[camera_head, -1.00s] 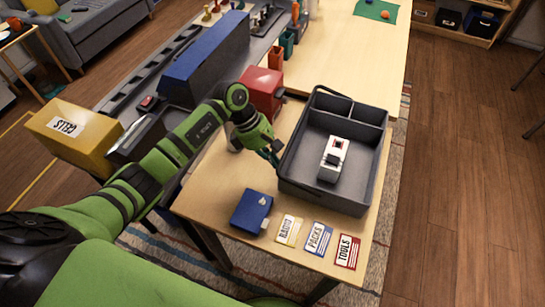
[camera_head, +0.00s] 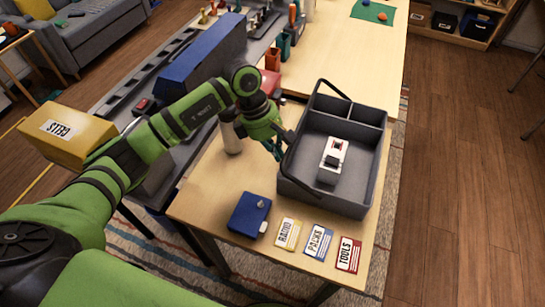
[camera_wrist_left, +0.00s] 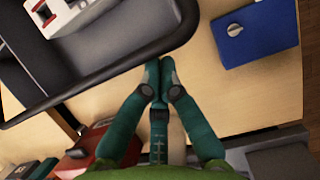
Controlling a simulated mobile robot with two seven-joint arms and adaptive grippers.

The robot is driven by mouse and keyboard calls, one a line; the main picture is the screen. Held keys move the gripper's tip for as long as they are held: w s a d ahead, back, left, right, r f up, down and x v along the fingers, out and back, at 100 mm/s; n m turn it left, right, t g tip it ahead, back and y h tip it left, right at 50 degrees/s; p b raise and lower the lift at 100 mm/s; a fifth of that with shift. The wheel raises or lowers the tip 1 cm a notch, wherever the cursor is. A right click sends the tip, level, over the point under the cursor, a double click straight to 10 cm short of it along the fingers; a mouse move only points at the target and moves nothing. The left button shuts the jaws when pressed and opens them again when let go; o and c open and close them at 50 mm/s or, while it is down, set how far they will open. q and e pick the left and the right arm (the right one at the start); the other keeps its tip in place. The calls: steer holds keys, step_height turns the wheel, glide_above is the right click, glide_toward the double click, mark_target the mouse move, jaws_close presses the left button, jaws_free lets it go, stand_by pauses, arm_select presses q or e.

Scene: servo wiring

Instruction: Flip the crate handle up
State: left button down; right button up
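The grey crate (camera_head: 335,202) stands on the wooden table, with a white device (camera_head: 333,158) in its large compartment. Its dark handle (camera_head: 318,92) runs along the crate's left side, with a loop standing out at the back left corner. My left gripper (camera_head: 280,153) is at the crate's left side, by the handle. In the left wrist view, its green fingers (camera_wrist_left: 159,68) are together, with the tips at the dark bar along the crate's edge (camera_wrist_left: 110,62). I see nothing clearly held between them. My right gripper is not in view.
A blue box (camera_head: 250,212) and the radio (camera_head: 287,234), packs (camera_head: 318,241) and tools (camera_head: 349,254) cards lie at the table's front. A red box (camera_head: 270,84) is behind my left arm. A yellow box (camera_head: 68,133) is at left.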

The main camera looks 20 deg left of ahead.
arm_select(q)
steer(key=d+r+b, duration=0.8)
steer(key=d+b, duration=0.1)
steer(key=d, duration=0.4)
steer(key=shift+s+d, duration=0.25)
steer(key=shift+s, duration=0.15)
steer(key=shift+f, duration=0.15)
steer(key=shift+a, duration=0.15)
